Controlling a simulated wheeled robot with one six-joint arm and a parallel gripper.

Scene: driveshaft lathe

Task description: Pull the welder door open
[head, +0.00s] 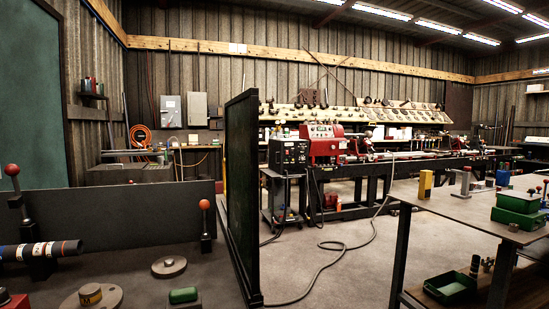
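A black box-shaped machine (289,154) that looks like the welder stands on a wheeled cart (281,203) in the middle distance, just right of a dark upright panel (242,190). Its front carries small dials and fittings. I cannot make out a separate door or its handle at this size, nor whether one is open or shut. A grey cable (345,255) lies in a loop on the floor near the cart. My gripper is not in view.
The dark panel's edge juts toward me. A bench (135,280) with red-knobbed clamps (206,220) fills the lower left. A table (470,208) with green bins (518,209) stands at right. A red lathe (322,140) is behind. Open floor (350,282) lies between panel and table.

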